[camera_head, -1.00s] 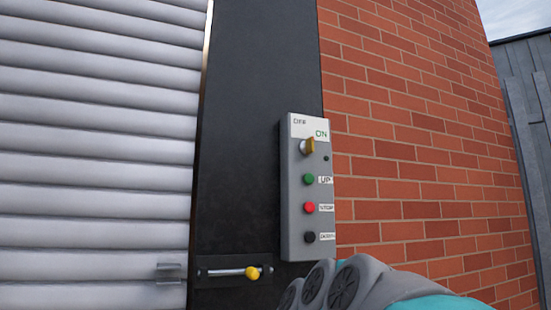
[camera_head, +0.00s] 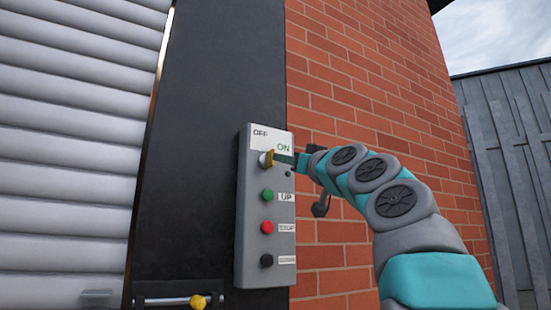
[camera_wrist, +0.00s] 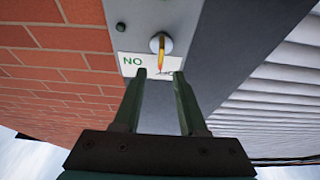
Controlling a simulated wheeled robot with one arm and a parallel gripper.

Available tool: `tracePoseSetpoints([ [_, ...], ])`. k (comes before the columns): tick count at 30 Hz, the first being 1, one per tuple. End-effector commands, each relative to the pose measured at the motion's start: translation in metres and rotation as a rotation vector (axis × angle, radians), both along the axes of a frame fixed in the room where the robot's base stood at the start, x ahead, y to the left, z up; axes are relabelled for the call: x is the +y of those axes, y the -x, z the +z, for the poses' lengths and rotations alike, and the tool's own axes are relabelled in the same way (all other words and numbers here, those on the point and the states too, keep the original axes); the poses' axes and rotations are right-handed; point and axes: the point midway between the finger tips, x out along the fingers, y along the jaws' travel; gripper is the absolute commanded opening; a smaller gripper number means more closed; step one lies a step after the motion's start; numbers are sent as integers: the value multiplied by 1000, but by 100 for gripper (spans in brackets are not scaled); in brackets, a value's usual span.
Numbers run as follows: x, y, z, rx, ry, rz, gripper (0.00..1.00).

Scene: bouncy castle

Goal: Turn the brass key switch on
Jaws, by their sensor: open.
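The brass key switch (camera_head: 267,159) sits near the top of a grey control box (camera_head: 244,215), below a white OFF/ON label (camera_head: 271,138). My gripper (camera_head: 283,158) reaches in from the right at the key's height, close to the box face. In the wrist view, the box appears upside down, with the brass key (camera_wrist: 161,50) standing roughly upright. My open gripper (camera_wrist: 161,76) has a finger on either side of the key's line, tips close to the label. The key lies just beyond the tips; I see no contact. One finger partly hides the OFF lettering.
Below the key are a green UP button (camera_head: 267,195), a red stop button (camera_head: 267,227) and a black button (camera_head: 266,261). A yellow-knobbed bolt (camera_head: 198,301) is lower left. A roller shutter (camera_head: 70,150) is left, a brick wall (camera_head: 340,75) right.

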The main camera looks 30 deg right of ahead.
Motion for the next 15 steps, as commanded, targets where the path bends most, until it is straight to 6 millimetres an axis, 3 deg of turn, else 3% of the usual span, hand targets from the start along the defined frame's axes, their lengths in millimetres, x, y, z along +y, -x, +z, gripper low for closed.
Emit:
tracePoseSetpoints([
  [9, 1, -44, 20, 4, 1, -1, 41],
  [15, 3, -60, 26, 4, 0, 0, 41],
])
